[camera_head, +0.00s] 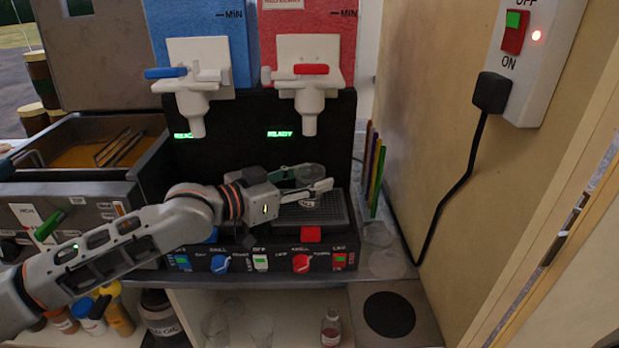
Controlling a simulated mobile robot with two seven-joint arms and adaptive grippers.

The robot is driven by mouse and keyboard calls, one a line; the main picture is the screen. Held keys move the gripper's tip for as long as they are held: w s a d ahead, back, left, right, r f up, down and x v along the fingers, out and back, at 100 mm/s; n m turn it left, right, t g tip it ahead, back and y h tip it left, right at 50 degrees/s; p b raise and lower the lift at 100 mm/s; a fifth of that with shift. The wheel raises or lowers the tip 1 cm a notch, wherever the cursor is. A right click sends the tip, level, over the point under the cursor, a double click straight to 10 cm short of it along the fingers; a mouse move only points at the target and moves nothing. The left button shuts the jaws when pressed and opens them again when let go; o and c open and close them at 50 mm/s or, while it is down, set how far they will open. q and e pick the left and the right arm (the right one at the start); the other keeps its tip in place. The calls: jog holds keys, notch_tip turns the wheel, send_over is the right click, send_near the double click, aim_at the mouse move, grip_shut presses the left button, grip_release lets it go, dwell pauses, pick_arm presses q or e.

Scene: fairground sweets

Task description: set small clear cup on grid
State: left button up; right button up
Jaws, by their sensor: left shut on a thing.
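My left gripper (305,184) reaches in from the left and is shut on a small clear cup (310,173). The cup looks upright, and the fingers hide part of it. The cup is over the dark drip grid (338,213) of the slush machine, below the red tank's white spout (310,122). I cannot tell whether its base touches the grid. My right gripper is not in view.
The blue tank's spout (197,122) is to the left. The machine's knobs and switches line the front edge. Colored straws (375,170) and another clear cup (378,236) stand right of the grid. A fryer (85,150) is at left.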

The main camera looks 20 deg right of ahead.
pick_arm(q)
jog(key=shift+f, duration=0.2)
jog(key=o, duration=0.8)
jog(key=shift+a, duration=0.1)
